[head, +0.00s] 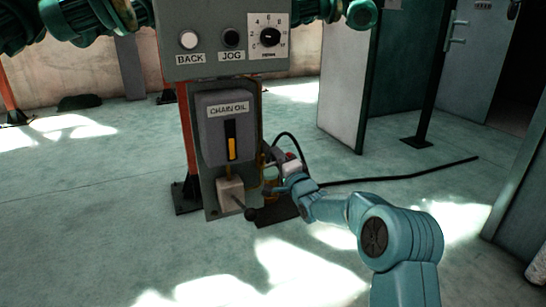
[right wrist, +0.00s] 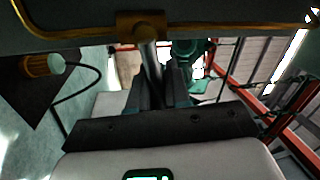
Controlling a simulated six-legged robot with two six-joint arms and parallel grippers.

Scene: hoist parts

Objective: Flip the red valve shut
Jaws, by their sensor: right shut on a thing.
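My right gripper (head: 272,188) is at the right side of the grey chain oil box (head: 212,150), low down beside a thin yellow pipe. In the right wrist view, the dark fingers of my right gripper (right wrist: 153,92) are closed around a grey metal rod (right wrist: 150,60). The rod comes from a brass fitting (right wrist: 140,27) on the yellow pipe (right wrist: 70,32). I see no clear red on the rod or fitting, so I cannot tell whether it is the red valve's handle. The gripper tips are partly hidden in the head view. My left gripper is not in view.
A pale block (head: 231,190) and a lever with a black knob (head: 251,214) are under the oil box. A control panel (head: 222,38) is above. A black cable (head: 400,178) lies on the floor to the right. The front floor is clear.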

